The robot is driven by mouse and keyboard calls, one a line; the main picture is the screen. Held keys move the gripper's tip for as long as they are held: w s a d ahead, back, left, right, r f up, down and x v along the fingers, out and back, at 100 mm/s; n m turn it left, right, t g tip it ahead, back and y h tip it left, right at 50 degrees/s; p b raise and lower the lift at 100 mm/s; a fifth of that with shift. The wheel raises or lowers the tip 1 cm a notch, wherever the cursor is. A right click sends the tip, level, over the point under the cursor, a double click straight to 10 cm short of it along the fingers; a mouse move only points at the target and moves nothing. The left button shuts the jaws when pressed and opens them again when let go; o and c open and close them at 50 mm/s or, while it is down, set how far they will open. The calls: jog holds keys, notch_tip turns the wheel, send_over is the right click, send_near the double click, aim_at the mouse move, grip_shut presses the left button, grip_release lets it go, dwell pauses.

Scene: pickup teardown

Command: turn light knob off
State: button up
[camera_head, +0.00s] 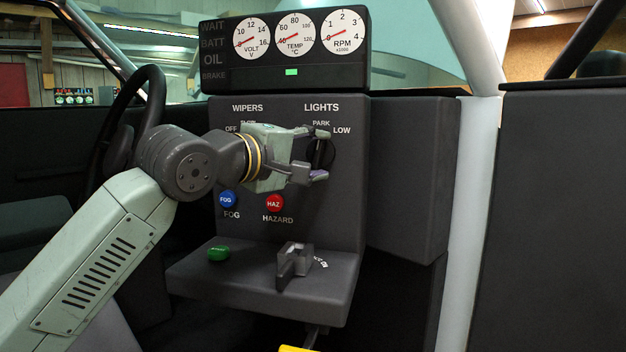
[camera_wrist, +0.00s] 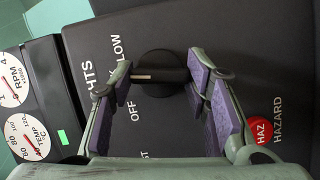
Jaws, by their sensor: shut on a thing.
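The black lights knob (camera_head: 325,154) is on the right of the dark panel, under the word LIGHTS. It also shows in the wrist view (camera_wrist: 153,58) as a round base with a raised bar. A pale mark on the bar points left there, between LOW and OFF, toward a spot that my finger covers. My gripper (camera_head: 313,153) is at the knob, one finger above and one below. In the wrist view my gripper (camera_wrist: 163,74) has its purple-padded fingers on both sides of the bar, shut on it.
A blue FOG button (camera_head: 228,200) and a red HAZARD button (camera_head: 275,203) lie below my gripper. A shelf (camera_head: 220,290) with a green button (camera_head: 218,253) and a grey lever (camera_head: 294,263) juts out beneath. The steering wheel (camera_head: 125,115) is at left. Gauges (camera_head: 295,38) sit above.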

jog(key=n+b, duration=0.1)
jog(key=b, duration=0.1)
jog(key=f+n+t+b, duration=0.1)
jog(key=n+b, duration=0.1)
jog(key=b, duration=0.1)
jog(key=shift+h, duration=0.4)
jog(key=n+t+b, duration=0.1)
jog(key=n+b, duration=0.3)
jog(key=b, duration=0.2)
jog(key=shift+f, duration=0.1)
jog(key=n+t+b, duration=0.1)
jog(key=n+b, duration=0.1)
jog(key=b, duration=0.1)
jog(key=shift+r+n+t+b, duration=0.3)
jog(key=shift+n+b, duration=0.4)
jog(key=shift+b, duration=0.3)
jog(key=shift+r, duration=0.1)
jog(key=o, duration=1.2)
jog(key=shift+c, duration=0.2)
